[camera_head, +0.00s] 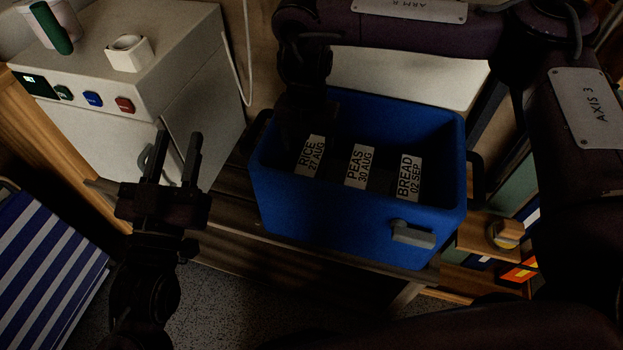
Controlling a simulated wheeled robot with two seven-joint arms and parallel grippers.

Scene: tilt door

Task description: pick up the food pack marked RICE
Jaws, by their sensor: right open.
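The food pack marked RICE (309,157) is at the left in the blue crate (330,228); its white label reads RICE 27 AUG. The pack's dark body is hard to make out. My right gripper (299,135) reaches down into the crate, just behind and above the RICE label. Its fingers are dark and partly lost in shadow; it is open and I see nothing held. My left gripper (176,158) is open and empty, left of the crate, in front of the white appliance.
Packs marked PEAS (359,166) and BREAD (408,178) stand to the right of RICE. The crate's walls surround them. A white appliance (185,80) with a cup (129,53) stands at left. A striped blue-white item (45,262) lies lower left.

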